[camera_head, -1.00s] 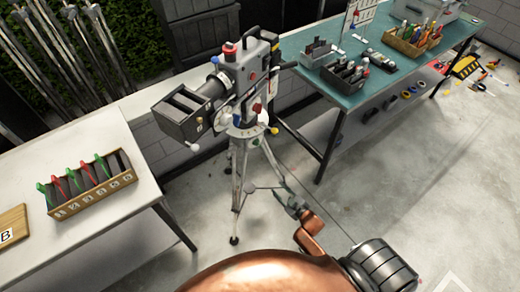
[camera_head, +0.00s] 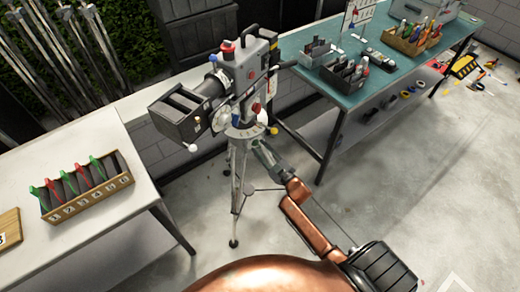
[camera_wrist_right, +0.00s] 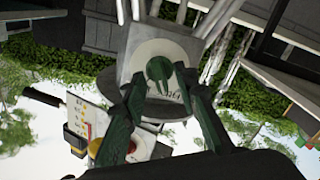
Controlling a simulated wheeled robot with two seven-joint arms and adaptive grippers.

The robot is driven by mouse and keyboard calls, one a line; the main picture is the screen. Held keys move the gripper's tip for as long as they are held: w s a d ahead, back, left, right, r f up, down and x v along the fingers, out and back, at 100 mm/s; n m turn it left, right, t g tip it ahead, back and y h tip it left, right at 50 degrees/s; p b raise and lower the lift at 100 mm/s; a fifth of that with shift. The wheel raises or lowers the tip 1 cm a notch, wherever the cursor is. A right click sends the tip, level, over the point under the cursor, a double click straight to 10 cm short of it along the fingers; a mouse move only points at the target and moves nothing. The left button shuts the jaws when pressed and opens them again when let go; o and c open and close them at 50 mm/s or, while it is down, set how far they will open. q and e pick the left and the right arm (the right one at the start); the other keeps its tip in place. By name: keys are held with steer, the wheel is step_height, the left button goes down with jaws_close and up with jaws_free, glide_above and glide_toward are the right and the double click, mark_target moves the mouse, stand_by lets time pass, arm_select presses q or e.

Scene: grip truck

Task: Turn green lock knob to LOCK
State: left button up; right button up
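The green lock knob (camera_wrist_right: 158,74) shows in the right wrist view, on a pale round disc (camera_wrist_right: 172,56) under the tripod head. Dark lettering shows below the knob but is too small to read. My right gripper (camera_wrist_right: 163,98) is open, with one dark green finger on each side of the knob and gaps between. In the head view my right gripper (camera_head: 262,153) is just below the tripod head (camera_head: 243,133), beside the legs; the green knob is hidden there. The camera (camera_head: 240,80) stands on the tripod. My left gripper is not in view.
A white table (camera_head: 120,205) at left holds a box of red and green handled tools (camera_head: 85,200). A teal workbench (camera_head: 345,97) with bins is at right. A tripod leg (camera_head: 240,185) stands close to my right arm. The floor at right is mostly clear.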

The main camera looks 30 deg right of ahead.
steer(key=shift+w, duration=0.1)
steer(key=shift+c, duration=0.5)
jaws_close()
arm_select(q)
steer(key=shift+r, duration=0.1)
